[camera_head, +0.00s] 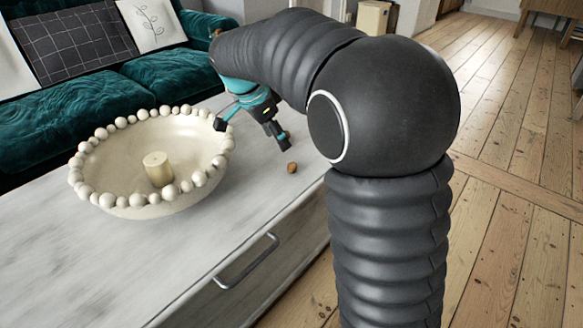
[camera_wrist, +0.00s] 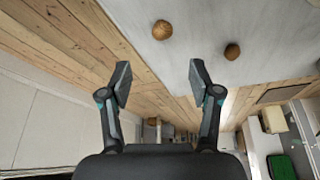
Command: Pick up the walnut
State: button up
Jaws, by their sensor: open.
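A small brown walnut (camera_head: 292,168) lies on the light grey tabletop near its front edge. A second brown nut (camera_head: 287,134) shows partly behind my gripper's right finger. In the wrist view, two round brown nuts lie on the table, one at upper centre (camera_wrist: 162,29) and one to its right (camera_wrist: 232,51). I cannot tell which of them matches which in the head view. My gripper (camera_head: 251,133) is open and empty above the table, between the bowl and the nuts. Its fingers (camera_wrist: 160,78) stand apart in the wrist view, with both nuts beyond the fingertips.
A cream bowl (camera_head: 118,205) with a beaded rim stands left of my gripper, with a short candle (camera_head: 158,169) inside. A green sofa (camera_head: 165,78) with cushions is behind the table. The table front has a drawer handle (camera_head: 246,262). Bare floorboards (camera_head: 505,215) lie to the right.

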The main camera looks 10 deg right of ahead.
aim_at(290, 164)
jog(key=x, duration=0.6)
jog(key=shift+f+b, duration=0.25)
jog(key=shift+b, duration=0.15)
jog(key=shift+a+b+x, duration=0.2)
jog(key=shift+b+x, duration=0.3)
jog(key=shift+x, duration=2.05)
jog(key=shift+w, duration=0.15)
jog(key=c, duration=0.9)
